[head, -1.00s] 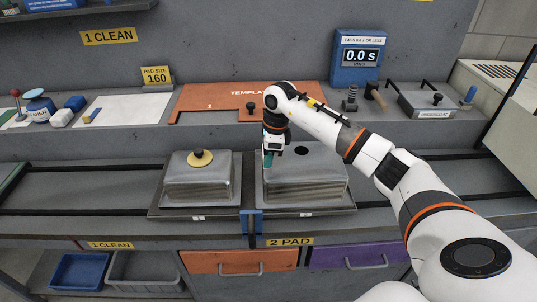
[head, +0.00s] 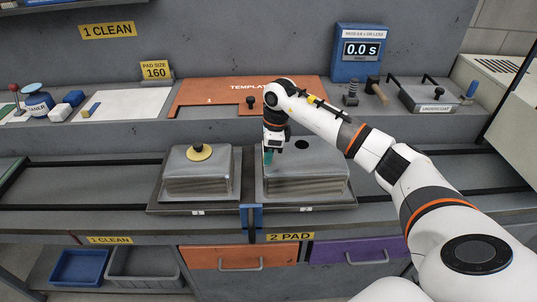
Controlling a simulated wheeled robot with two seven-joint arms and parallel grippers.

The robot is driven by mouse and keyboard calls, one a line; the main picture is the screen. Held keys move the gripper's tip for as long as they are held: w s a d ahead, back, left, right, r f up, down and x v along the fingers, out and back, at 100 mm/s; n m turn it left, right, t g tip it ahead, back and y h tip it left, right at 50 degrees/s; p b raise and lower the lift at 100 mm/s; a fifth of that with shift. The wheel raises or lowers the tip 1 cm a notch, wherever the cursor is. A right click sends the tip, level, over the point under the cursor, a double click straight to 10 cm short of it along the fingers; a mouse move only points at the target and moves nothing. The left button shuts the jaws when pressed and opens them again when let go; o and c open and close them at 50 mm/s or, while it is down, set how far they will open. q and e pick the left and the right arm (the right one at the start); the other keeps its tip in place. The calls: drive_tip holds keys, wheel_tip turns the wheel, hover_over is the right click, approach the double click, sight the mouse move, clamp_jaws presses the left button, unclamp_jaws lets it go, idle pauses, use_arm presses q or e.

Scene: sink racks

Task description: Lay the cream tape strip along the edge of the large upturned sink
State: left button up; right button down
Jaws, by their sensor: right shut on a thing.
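The large upturned sink (head: 315,172) is a grey metal block with a dark round hole in its top, in the right bay of the rack. My right gripper (head: 269,154) points down at its back left corner, shut on a small teal thing (head: 268,158). I cannot tell whether this touches the sink. I cannot make out a cream tape strip; the gripper and its arm cover part of the sink's back edge. My left gripper is not in view.
An orange template (head: 215,92) lies on the shelf behind. The rack (head: 80,184) further left is clear.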

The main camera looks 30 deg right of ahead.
drive_tip(key=shift+f, duration=0.25)
idle(0.5)
drive_tip(key=c, duration=0.9)
unclamp_jaws()
drive_tip(key=shift+o, duration=0.2)
drive_tip(key=shift+r, duration=0.15)
drive_tip(key=shift+r+p, duration=1.95)
drive_tip(key=shift+r, duration=1.45)
